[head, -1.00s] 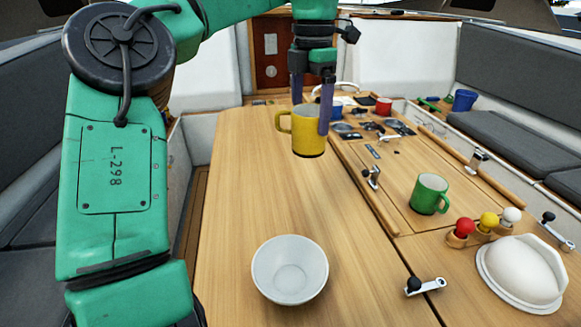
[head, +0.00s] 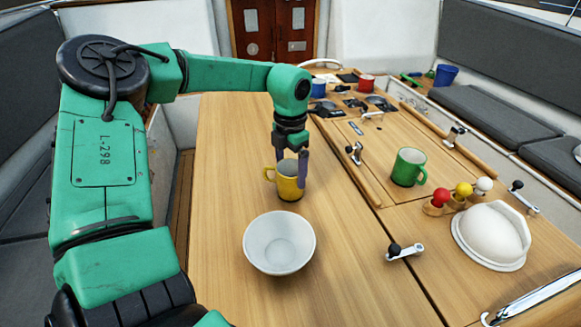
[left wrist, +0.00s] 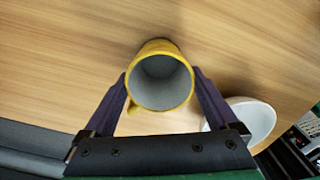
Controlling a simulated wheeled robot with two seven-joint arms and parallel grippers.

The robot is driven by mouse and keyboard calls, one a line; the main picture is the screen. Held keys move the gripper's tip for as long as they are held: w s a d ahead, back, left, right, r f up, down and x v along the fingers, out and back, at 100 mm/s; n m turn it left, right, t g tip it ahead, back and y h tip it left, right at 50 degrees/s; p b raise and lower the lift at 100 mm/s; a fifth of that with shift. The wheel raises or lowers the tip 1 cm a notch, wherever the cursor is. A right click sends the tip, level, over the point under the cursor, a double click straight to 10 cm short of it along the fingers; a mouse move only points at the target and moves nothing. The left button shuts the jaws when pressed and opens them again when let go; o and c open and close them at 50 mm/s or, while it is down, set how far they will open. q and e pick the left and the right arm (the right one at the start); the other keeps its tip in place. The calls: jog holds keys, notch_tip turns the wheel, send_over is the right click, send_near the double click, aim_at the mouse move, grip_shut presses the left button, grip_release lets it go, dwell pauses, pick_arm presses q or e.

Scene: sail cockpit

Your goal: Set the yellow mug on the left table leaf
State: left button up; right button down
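The yellow mug (head: 286,184) is upright over the left table leaf (head: 225,225), behind the white bowl. Its base is at or very close to the wood; I cannot tell if it touches. My left gripper (head: 291,168) points down with its fingers on either side of the mug, shut on it. In the left wrist view, the mug (left wrist: 160,80) shows its empty grey inside between the two purple fingers (left wrist: 161,88). The handle points left in the head view. My right gripper is not in view.
A white bowl (head: 279,243) stands on the leaf just in front of the mug. A green mug (head: 408,167), red, yellow and white knobs (head: 463,190) and a white domed item (head: 491,236) are to the right. The leaf is clear behind and left of the mug.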

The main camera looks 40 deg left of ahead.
pick_arm(q)
jog(key=shift+r, duration=0.1)
jog(key=shift+r, duration=0.35)
notch_tip(320, 180, up, 11)
jog(key=b, duration=0.1)
jog(key=shift+r+b, duration=0.15)
jog(key=shift+b, duration=0.25)
